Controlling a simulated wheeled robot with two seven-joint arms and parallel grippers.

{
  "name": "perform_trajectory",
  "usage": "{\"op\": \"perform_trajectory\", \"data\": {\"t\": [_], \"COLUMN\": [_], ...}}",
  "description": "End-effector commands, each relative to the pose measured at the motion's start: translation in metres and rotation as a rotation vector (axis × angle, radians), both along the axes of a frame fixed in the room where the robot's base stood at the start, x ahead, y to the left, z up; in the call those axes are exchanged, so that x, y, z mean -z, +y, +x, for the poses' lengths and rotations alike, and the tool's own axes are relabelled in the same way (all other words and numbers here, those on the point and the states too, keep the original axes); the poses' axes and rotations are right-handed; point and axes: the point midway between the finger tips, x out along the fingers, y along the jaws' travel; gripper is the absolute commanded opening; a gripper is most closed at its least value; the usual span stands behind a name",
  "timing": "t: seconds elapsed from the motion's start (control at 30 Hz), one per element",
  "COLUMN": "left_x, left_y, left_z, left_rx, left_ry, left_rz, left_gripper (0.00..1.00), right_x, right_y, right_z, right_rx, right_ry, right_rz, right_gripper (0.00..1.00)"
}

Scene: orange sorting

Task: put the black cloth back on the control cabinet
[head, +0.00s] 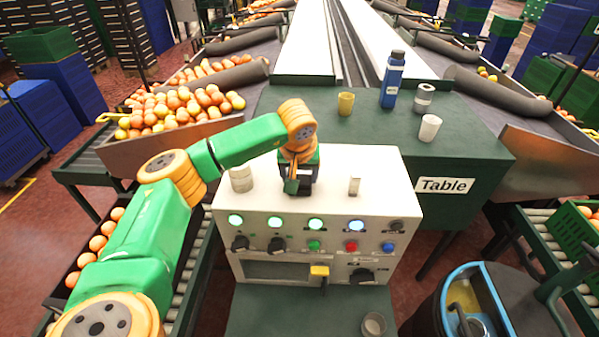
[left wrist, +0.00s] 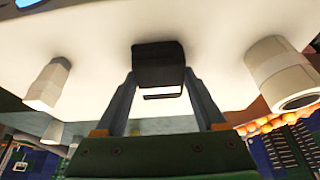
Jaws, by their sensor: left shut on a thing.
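The control cabinet (head: 356,209) is a white box with lit round buttons and knobs on its front. My left gripper (head: 291,186) reaches down over the left-middle of its top. In the left wrist view the fingers of my left gripper (left wrist: 160,98) are shut on the black cloth (left wrist: 158,64), a small dark folded piece against the white cabinet top (left wrist: 215,50). The cloth seems to be at or just above that surface; exact contact cannot be told. In the head view the gripper largely hides the cloth. My right gripper is not in view.
On the cabinet top, a pale roll (head: 241,179) stands left of the gripper and a small pale block (head: 354,186) right of it. Behind, the green table (head: 460,150) holds a yellow cup (head: 345,103), a blue bottle (head: 392,80) and a white cup (head: 429,127).

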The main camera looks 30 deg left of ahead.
Motion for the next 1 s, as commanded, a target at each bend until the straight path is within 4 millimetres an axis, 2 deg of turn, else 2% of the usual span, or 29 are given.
{"op": "perform_trajectory", "data": {"t": [0.17, 0.2, 0.27, 0.47, 0.57, 0.63, 1.0], "left_x": [0.005, 0.004, 0.003, 0.003, -0.003, -0.010, -0.096], "left_y": [0.000, 0.000, 0.000, 0.000, -0.001, -0.003, -0.021], "left_z": [0.000, 0.000, 0.000, 0.000, 0.000, -0.003, -0.033], "left_rx": [0.000, 0.000, 0.000, 0.000, -0.001, 0.000, 0.000], "left_ry": [0.000, 0.000, 0.000, 0.000, -0.001, -0.003, -0.005], "left_rz": [0.000, -0.001, -0.001, -0.001, -0.001, -0.003, -0.001], "left_gripper": [0.27, 0.82, 0.98, 1.00, 1.00, 1.00, 1.00], "right_x": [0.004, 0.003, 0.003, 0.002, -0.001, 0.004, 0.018], "right_y": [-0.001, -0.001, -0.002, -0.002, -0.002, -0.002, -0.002], "right_z": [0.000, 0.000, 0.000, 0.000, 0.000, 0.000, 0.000], "right_rx": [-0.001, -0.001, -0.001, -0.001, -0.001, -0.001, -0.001], "right_ry": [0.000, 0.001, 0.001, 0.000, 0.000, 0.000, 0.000], "right_rz": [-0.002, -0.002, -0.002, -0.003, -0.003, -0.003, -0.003], "right_gripper": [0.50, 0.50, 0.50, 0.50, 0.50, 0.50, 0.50]}}
